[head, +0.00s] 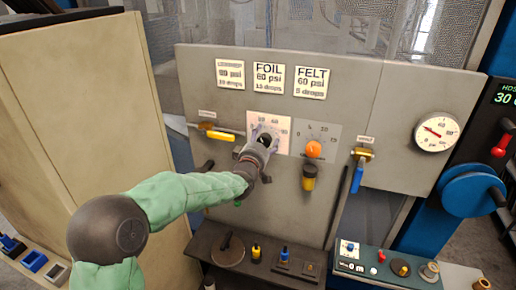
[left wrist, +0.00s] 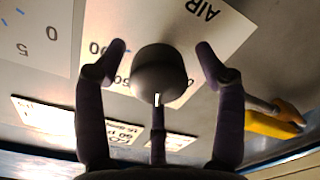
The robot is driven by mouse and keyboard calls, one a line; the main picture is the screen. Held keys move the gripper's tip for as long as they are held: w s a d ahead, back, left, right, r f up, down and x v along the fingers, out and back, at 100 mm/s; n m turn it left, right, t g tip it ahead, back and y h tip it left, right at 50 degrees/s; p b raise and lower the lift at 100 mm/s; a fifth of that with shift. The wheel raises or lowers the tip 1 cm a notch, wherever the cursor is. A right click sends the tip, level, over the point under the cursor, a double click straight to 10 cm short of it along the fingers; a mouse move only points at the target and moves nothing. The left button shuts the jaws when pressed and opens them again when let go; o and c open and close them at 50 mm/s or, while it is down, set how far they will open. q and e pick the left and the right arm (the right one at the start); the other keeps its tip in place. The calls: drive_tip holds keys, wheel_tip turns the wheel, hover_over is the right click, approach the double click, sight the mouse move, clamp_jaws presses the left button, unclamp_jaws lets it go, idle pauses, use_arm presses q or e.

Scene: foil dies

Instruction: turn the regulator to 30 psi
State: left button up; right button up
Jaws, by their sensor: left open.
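The regulator knob (left wrist: 160,72) is dark and round with a white mark on its rim, on a white dial plate (left wrist: 205,20) lettered AIR, upside down in the left wrist view. In the head view the plate (head: 284,122) is partly hidden behind my left gripper (head: 264,141). The gripper is open, and in the left wrist view its fingers (left wrist: 160,48) stand on either side of the knob with gaps visible. Which number the mark points to is not clear. A round pressure gauge (head: 437,131) with a red needle is at the panel's right; its reading is too small to tell.
An orange knob (head: 313,149) on a second dial plate is just right of the gripper. A yellow-handled valve (head: 220,136) is at left and a blue-handled valve (head: 358,178) at right. Labels (head: 268,78) line the panel top. A small control box (head: 385,265) stands below.

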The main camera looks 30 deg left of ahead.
use_arm(q)
drive_tip(key=v, duration=1.1)
drive_tip(key=shift+s, duration=0.25)
drive_tip(key=shift+r, duration=0.1)
drive_tip(key=d+f+m+g+h+b, duration=0.2)
drive_tip(key=d+f+g, duration=0.15)
drive_tip(key=f, duration=0.85)
drive_tip(key=d+f+m+g+h+b, duration=0.2)
drive_tip(key=d+f, duration=0.3)
drive_tip(key=f, duration=0.7)
drive_tip(key=d+f+m+g+h+b, duration=0.15)
drive_tip(key=d+f, duration=0.25)
drive_tip(key=f, duration=0.9)
drive_tip(key=s+d+f+m+g+h+b, duration=0.1)
drive_tip(key=s+d+f+g, duration=0.4)
drive_tip(key=s+f, duration=0.6)
drive_tip(key=s+d+f+m+g+h+b, duration=0.2)
drive_tip(key=s+d+f+m+g+b, duration=0.2)
drive_tip(key=s+d+f, duration=0.4)
drive_tip(key=s+f+m, duration=0.1)
drive_tip(key=s+f, duration=0.3)
drive_tip(key=f, duration=0.3)
drive_tip(key=shift+d+f+g, duration=0.4)
drive_tip(key=shift+s, duration=0.1)
